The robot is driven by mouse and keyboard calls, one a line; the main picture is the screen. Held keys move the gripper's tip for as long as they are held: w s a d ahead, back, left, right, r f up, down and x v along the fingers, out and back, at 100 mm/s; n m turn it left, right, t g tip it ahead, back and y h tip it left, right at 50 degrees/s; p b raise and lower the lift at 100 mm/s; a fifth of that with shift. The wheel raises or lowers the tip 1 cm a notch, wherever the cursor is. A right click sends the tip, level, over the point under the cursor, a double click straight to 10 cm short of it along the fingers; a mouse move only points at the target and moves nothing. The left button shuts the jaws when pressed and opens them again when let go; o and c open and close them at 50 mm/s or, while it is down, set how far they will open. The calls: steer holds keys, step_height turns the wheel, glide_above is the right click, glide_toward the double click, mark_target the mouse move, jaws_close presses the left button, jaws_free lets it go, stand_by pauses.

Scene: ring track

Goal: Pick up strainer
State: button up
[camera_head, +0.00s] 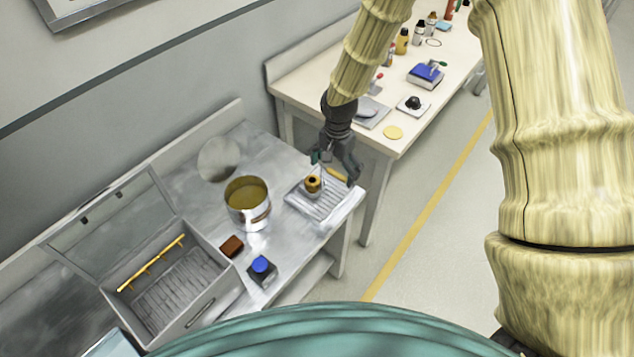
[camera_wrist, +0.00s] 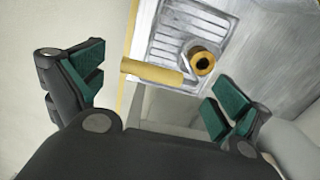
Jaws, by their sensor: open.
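A yellow handle (camera_head: 338,176) lies at the far right corner of a ribbed metal drain tray (camera_head: 322,208). Beside it stands a small round brass-coloured piece (camera_head: 313,184) with a dark centre.
A large pot (camera_head: 248,203) stands left of the tray on the metal counter (camera_head: 290,237). A cream table (camera_head: 398,143) with several items stands behind.

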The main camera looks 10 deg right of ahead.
steer(key=shift+f, duration=1.05)
steer(key=shift+c, duration=0.2)
steer(key=c, duration=1.7)
steer(key=shift+o, duration=0.2)
steer(key=shift+r, duration=0.1)
